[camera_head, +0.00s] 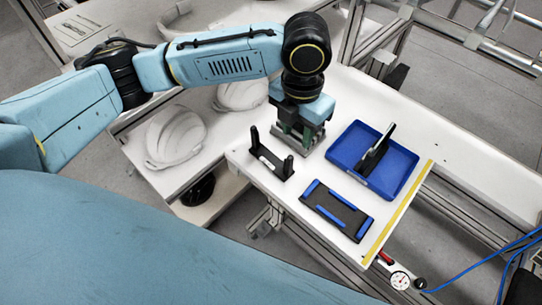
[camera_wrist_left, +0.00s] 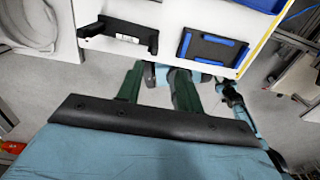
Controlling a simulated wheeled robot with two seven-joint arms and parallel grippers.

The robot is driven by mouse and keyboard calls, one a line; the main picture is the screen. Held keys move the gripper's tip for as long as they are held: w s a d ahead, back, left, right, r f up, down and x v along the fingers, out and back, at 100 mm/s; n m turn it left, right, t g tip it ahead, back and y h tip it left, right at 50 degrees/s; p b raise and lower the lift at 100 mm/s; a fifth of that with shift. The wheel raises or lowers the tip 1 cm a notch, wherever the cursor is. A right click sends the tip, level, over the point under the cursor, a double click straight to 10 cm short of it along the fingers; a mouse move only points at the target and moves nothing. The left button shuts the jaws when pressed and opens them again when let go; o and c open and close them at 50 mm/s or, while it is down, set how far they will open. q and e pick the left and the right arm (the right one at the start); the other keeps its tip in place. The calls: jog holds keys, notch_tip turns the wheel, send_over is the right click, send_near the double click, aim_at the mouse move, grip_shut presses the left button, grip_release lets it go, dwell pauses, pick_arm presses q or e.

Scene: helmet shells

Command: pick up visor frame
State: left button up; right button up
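A black U-shaped piece with two upright ends (camera_head: 270,160), which may be the visor frame, stands on the white table; it also shows in the left wrist view (camera_wrist_left: 118,33). Another black piece with a grey upright part (camera_head: 376,152) sits in a blue tray (camera_head: 345,147); I cannot tell for certain which is the visor frame. My left gripper (camera_head: 303,143) points down over the table, just behind and right of the U-shaped piece. In the left wrist view its green fingers (camera_wrist_left: 157,88) are apart with nothing held between them. My right gripper does not show.
A flat black plate with blue strips (camera_head: 337,209) lies in front of the tray. White helmet shells (camera_head: 175,137) stand on the lower surface at left. A yellow strip (camera_head: 398,212) marks the table's right edge. A gauge (camera_head: 400,281) is beyond the front corner.

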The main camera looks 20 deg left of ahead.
aim_at(290, 157)
pick_arm(q)
jog(key=shift+w+a, duration=0.15)
jog(key=shift+a, duration=0.15)
notch_tip(290, 157, down, 8)
jog(key=shift+r+b, duration=0.1)
jog(key=shift+b, duration=0.35)
jog(key=f, duration=0.5)
jog(key=shift+s+a+f, duration=0.1)
jog(key=shift+s+a, duration=0.05)
jog(key=shift+s, duration=0.1)
jog(key=shift+c, duration=0.3)
grip_shut()
